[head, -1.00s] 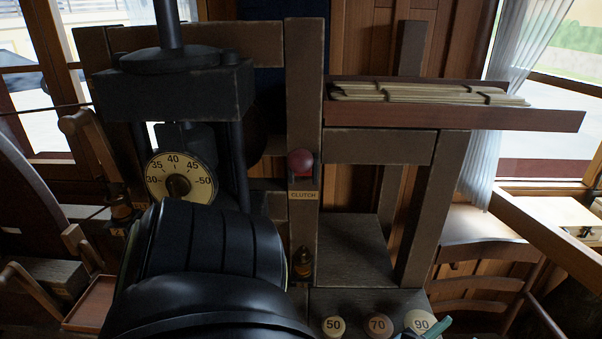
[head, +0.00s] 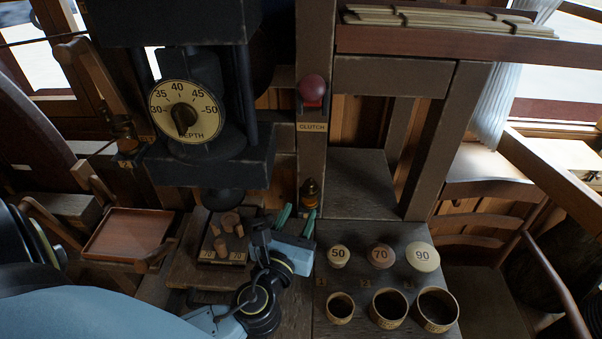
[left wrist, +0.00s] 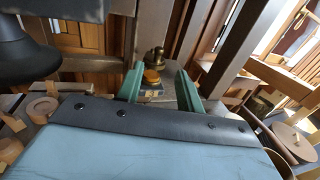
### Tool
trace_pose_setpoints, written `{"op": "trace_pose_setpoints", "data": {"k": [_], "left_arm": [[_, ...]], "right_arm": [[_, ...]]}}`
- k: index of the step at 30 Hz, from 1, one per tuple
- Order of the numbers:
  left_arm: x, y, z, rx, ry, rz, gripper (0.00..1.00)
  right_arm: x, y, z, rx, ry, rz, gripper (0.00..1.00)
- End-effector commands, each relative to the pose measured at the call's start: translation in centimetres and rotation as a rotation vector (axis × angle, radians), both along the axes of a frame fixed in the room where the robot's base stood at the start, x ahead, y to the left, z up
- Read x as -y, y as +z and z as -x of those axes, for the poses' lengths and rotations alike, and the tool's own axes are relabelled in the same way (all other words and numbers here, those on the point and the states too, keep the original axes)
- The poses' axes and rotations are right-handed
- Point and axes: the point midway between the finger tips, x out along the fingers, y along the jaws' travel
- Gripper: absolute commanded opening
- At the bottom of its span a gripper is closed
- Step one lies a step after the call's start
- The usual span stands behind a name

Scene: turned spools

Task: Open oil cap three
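A small brass oil cup with a dark pointed cap (head: 311,193) stands at the foot of the clutch post. I cannot read a number three on it. It also shows in the left wrist view (left wrist: 154,70), upright, with an amber body. My left gripper (head: 297,214) is open, its green fingers pointing at the cup from the near side. In the left wrist view the cup appears in the gap between the fingers (left wrist: 159,88), just beyond or near the tips; contact cannot be told. Another brass oil cup (head: 127,141) is on the left. My right gripper is not in view.
The depth dial (head: 186,110) and dark press head hang above left of my gripper. Lidded discs (head: 380,256) and round cups (head: 389,306) stand to the right. A red clutch knob (head: 313,88) is above.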

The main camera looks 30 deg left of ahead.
Motion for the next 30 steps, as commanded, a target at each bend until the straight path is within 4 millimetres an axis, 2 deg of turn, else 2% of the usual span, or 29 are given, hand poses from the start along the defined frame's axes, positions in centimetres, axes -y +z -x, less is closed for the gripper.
{"op": "trace_pose_setpoints", "data": {"k": [9, 15, 21, 29, 30], "left_arm": [[-2.2, 0.3, -6.5, 0.002, 0.007, -0.002, 0.37], [-3.0, 0.1, -9.4, 0.000, 0.006, 0.000, 0.37], [-3.4, 0.1, -10.7, 0.000, 0.004, -0.001, 0.37], [-3.4, 0.0, -10.8, -0.001, 0.004, -0.001, 0.37], [-3.4, 0.0, -10.8, -0.001, 0.004, -0.001, 0.34]], "right_arm": [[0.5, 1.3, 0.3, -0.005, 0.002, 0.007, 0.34], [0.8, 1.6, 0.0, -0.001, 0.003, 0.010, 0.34], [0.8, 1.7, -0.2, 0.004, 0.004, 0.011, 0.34], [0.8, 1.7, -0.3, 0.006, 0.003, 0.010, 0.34], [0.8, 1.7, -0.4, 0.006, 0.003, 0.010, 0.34]]}}
